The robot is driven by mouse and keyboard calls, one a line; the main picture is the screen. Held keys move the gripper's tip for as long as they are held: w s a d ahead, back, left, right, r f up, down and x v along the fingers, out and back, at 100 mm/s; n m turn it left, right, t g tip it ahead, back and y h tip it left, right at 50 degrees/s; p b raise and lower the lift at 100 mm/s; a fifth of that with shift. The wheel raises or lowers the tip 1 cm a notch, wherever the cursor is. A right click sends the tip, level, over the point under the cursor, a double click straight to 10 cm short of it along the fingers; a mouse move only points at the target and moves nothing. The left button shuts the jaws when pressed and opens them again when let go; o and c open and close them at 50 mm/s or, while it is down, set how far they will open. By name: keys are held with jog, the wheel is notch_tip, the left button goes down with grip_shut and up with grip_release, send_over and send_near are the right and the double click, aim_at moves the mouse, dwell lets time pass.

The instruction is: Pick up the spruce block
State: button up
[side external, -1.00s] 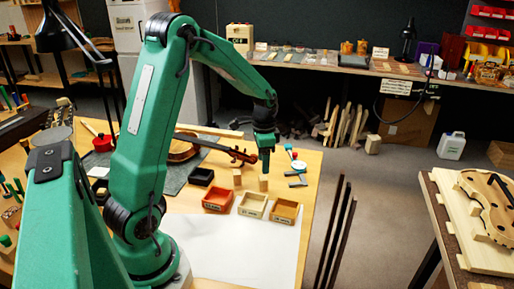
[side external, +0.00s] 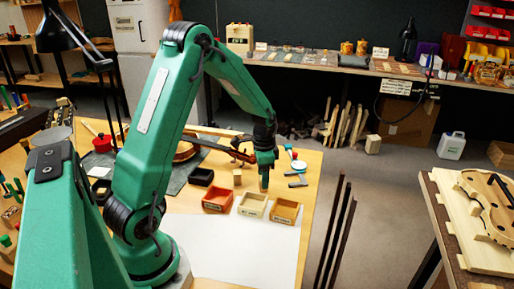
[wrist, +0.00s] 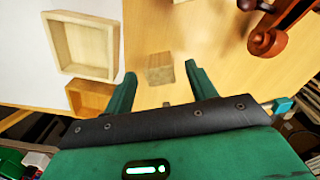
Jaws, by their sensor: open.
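A small pale wooden block (wrist: 159,68), which I take for the spruce block, sits on the bench top between the tips of my open gripper (wrist: 161,74) in the wrist view. Clear space shows on both sides of it, and neither finger seems to touch it. In the side view my gripper (side external: 265,171) points straight down over this spot, and the block is mostly hidden by the fingers. A second small pale block (side external: 237,177) stands just to the left in the side view.
A red tray (side external: 217,207), a cream tray (side external: 253,212) and a brown tray (side external: 285,217) stand in front of the gripper. A black tray (side external: 201,176) is further left. A violin (side external: 225,150) lies behind, and a steel tool (side external: 298,180) lies to the right.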

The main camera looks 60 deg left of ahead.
jog(key=shift+f, duration=1)
jog(key=shift+c, duration=0.3)
jog(key=c, duration=1)
